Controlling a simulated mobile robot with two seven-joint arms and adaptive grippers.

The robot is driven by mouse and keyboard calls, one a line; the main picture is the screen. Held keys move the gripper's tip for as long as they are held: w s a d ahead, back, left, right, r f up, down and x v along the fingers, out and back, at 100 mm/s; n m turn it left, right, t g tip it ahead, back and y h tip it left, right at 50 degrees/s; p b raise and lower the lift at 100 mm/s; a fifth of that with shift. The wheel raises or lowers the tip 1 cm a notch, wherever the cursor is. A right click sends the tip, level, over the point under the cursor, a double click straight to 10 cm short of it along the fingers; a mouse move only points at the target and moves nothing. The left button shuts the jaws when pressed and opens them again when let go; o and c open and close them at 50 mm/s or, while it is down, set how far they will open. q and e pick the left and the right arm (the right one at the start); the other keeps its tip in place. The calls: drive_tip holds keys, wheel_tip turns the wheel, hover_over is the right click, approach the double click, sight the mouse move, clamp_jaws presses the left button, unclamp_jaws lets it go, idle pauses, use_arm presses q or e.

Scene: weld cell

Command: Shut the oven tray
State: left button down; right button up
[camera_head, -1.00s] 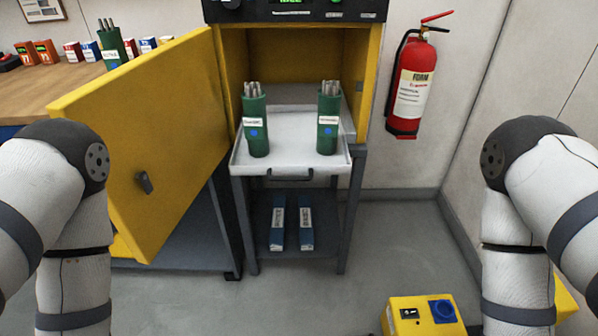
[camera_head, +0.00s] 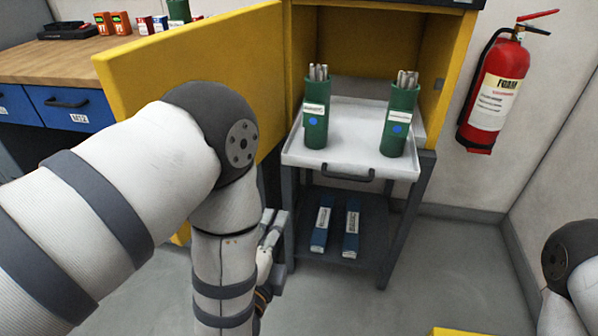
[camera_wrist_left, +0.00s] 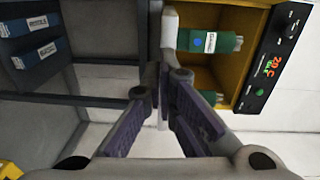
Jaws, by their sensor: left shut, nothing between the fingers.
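The white oven tray (camera_head: 350,153) is pulled out of the yellow oven (camera_head: 345,47), with a dark handle (camera_head: 346,177) on its front. Two green canisters (camera_head: 316,125) (camera_head: 397,130) holding grey rods stand upright on it. My left gripper (camera_head: 276,226) is shut and empty, lower than the tray and to the left of its handle in the head view. In the left wrist view my left gripper's fingertips (camera_wrist_left: 163,72) come together near the tray's pale edge (camera_wrist_left: 169,40); I cannot tell whether they touch it. My right gripper is out of view.
The open yellow oven door (camera_head: 185,62) stands left of the tray, behind my left arm. Two blue boxes (camera_head: 321,228) (camera_head: 351,231) lie on the lower shelf (camera_head: 375,235). A red extinguisher (camera_head: 495,95) hangs on the wall. The floor at right is mostly clear.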

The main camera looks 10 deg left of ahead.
sight(295, 160)
use_arm(q)
drive_tip(key=shift+m+t, duration=0.3)
drive_tip(key=w, duration=0.4)
drive_tip(key=w+r, duration=0.1)
drive_tip(key=w, duration=0.4)
drive_tip(key=w+b, duration=0.1)
drive_tip(key=w, duration=0.4)
drive_tip(key=shift+w+d+r, duration=0.1)
drive_tip(key=shift+w+r, duration=0.05)
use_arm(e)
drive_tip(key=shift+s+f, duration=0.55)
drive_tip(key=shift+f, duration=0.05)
